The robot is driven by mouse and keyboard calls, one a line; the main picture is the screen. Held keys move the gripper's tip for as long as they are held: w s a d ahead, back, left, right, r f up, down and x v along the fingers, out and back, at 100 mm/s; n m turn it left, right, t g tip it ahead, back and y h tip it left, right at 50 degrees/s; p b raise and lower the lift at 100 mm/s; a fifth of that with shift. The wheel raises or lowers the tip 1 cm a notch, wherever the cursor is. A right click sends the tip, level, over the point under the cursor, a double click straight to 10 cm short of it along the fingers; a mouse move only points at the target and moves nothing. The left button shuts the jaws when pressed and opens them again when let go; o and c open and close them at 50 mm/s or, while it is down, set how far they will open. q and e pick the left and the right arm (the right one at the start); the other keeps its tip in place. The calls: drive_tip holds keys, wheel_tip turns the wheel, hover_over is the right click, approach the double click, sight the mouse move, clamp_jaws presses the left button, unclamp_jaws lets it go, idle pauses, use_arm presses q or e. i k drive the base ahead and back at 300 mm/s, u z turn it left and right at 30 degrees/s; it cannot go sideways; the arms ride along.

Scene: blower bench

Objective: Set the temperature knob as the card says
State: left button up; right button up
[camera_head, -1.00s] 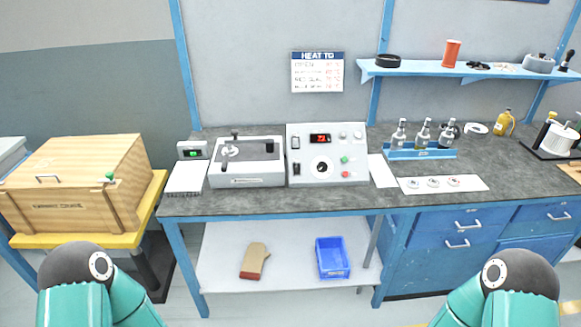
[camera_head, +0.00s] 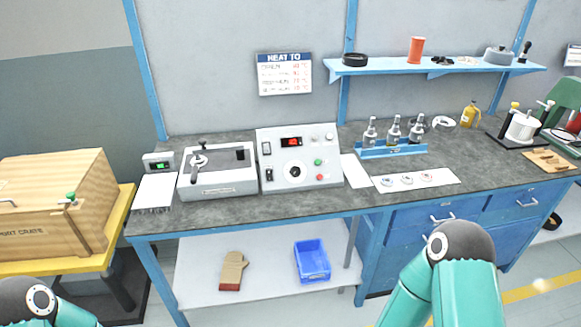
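The temperature knob is a black dial (camera_head: 295,172) on the front of the grey control panel (camera_head: 270,183), below a red lit display (camera_head: 291,142). The panel also has a black switch, a green button and a red button. The card headed "HEAT TO" (camera_head: 285,74) hangs on the wall above it, with several lines and red values too small to read surely.
A grey lidded unit (camera_head: 218,182) stands left of the panel, beside a small green-lit meter (camera_head: 159,162). A wooden crate (camera_head: 50,205) stands at far left. The bench front is mostly clear.

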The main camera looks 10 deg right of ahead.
sight(295, 172)
drive_tip(key=i, duration=0.85)
